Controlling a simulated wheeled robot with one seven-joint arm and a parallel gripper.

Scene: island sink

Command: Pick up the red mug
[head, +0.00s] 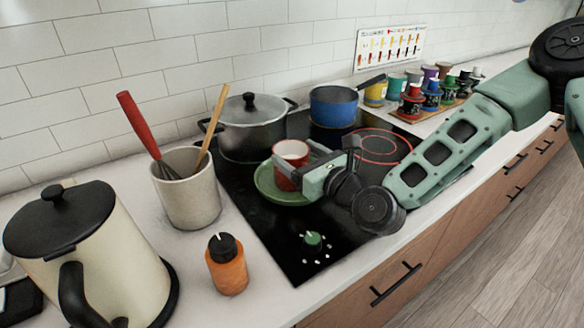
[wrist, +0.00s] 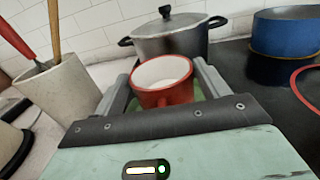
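The red mug (head: 291,152) with a white inside stands upright on a green plate (head: 266,187) on the black cooktop. My gripper (head: 297,162) reaches in from the right, with its fingers around the mug. In the wrist view the mug (wrist: 163,82) sits between the two fingers of my gripper (wrist: 164,76). Slivers of green show between the mug and the fingers, so the gripper looks open. The mug's lower part is partly hidden by the gripper in the head view.
Behind the mug stand a lidded dark pot (head: 250,130) and a blue pan (head: 333,105). To the left are a utensil crock (head: 190,195), an orange bottle (head: 228,270) and a cream kettle (head: 95,255). The cooktop (head: 285,232) in front is clear apart from a knob.

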